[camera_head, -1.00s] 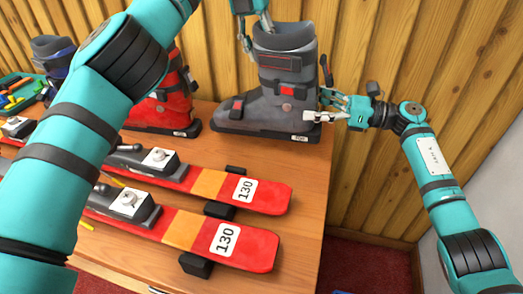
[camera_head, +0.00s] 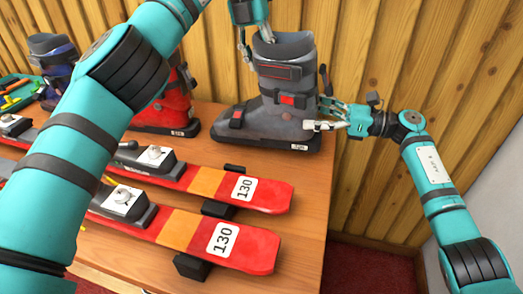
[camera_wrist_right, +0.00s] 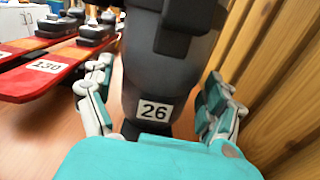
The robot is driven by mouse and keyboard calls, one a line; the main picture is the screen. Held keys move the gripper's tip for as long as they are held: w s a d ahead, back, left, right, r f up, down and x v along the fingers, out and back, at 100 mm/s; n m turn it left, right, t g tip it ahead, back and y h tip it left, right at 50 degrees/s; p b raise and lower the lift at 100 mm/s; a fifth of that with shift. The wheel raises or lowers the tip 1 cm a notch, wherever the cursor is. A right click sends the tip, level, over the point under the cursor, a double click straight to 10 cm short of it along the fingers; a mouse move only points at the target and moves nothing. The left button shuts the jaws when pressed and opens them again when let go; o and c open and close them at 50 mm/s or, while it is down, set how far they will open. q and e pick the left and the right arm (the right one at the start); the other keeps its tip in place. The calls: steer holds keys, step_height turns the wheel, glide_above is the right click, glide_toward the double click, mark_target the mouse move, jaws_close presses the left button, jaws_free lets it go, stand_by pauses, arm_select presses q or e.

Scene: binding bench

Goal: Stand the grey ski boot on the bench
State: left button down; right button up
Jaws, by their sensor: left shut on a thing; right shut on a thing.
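The grey ski boot (camera_head: 262,122) is upright at the back right of the bench (camera_head: 308,185), toe to the left. Its sole appears to touch the bench top. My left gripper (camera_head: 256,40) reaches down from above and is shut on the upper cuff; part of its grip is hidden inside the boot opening. My right gripper (camera_head: 318,115) is shut on the heel from the right. In the right wrist view its fingers (camera_wrist_right: 155,105) are on both sides of the heel, which bears a "26" label.
A red boot (camera_head: 178,105) stands just left of the grey one, partly behind my left arm. A dark blue boot (camera_head: 55,65) is further left. Two red-orange skis (camera_head: 215,235) lie on supports in front. The wood-panelled wall (camera_head: 400,60) is close behind.

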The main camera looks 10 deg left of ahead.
arm_select(q)
steer(key=shift+d+f+b, duration=0.15)
steer(key=shift+f+b, duration=0.4)
steer(key=shift+f, duration=0.15)
arm_select(e)
steer(key=shift+f, duration=0.6)
arm_select(q)
steer(key=c, duration=1.6)
jaws_free()
arm_select(e)
steer(key=o, duration=1.3)
arm_select(q)
steer(key=o, duration=0.4)
steer(key=shift+r, duration=0.1)
steer(key=shift+c, duration=0.2)
arm_select(e)
steer(key=shift+o, duration=0.8)
arm_select(q)
steer(key=shift+r, duration=0.1)
arm_select(e)
steer(key=shift+r, duration=0.1)
